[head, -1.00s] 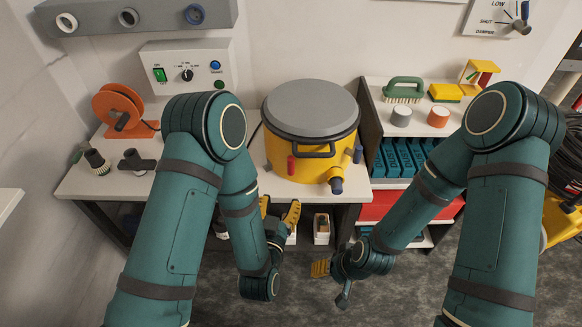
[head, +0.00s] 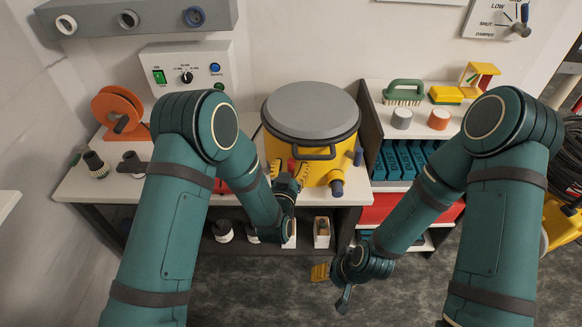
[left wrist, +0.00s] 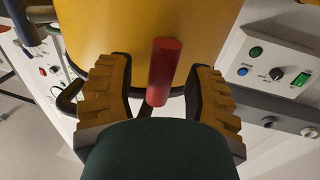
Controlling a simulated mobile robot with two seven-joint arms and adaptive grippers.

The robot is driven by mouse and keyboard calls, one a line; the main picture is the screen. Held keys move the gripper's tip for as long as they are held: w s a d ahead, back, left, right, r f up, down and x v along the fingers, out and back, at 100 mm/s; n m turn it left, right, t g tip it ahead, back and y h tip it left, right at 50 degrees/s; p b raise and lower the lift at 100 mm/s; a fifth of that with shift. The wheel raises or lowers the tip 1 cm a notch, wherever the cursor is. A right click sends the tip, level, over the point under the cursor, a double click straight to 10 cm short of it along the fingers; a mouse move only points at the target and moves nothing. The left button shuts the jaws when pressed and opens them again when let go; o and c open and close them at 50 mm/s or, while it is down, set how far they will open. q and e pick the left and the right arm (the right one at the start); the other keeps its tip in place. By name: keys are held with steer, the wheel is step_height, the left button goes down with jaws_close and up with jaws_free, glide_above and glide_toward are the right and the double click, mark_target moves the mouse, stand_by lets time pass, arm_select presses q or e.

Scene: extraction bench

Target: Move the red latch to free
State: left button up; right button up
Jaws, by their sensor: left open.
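The red latch (head: 292,164) is a short red handle on the front left of the yellow drum (head: 347,148), which has a grey lid (head: 311,108). In the left wrist view the red latch (left wrist: 164,70) lies between my two yellow ribbed fingers, with visible gaps on both sides. My left gripper (head: 289,173) is open around it at the drum's front.
An orange reel (head: 119,112) and dark fittings stand to the left. A shelf unit (head: 371,118) with a brush stands close on the right.

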arm_select(q)
steer(key=shift+w, duration=0.15)
jaws_close()
